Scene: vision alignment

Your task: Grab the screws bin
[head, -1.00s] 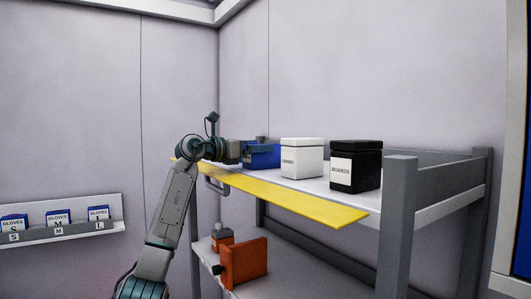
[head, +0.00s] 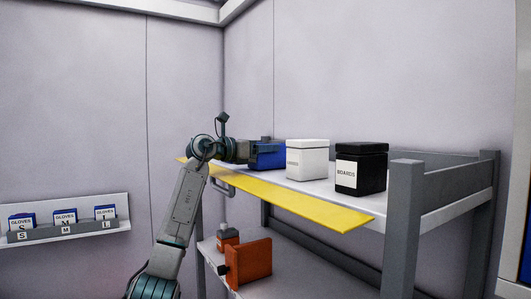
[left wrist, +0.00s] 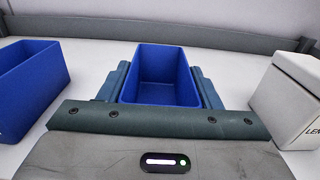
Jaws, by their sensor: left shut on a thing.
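A blue open-topped bin (left wrist: 165,75) sits between the two fingers of my left gripper in the left wrist view, empty as far as I see. In the head view it shows as a blue bin (head: 270,156) on the top shelf, partly hidden by my left gripper (head: 250,151). My left gripper is shut on this bin, one finger along each side. No label on it can be read. A second blue bin (left wrist: 28,85) stands apart to the left in the left wrist view. My right gripper is not in view.
A white lidded box (head: 307,160) and a black box marked BOARDS (head: 360,170) stand right of the bin. A yellow strip (head: 290,200) edges the shelf. An orange object (head: 250,262) is on the lower shelf. A glove rack (head: 68,232) hangs at left.

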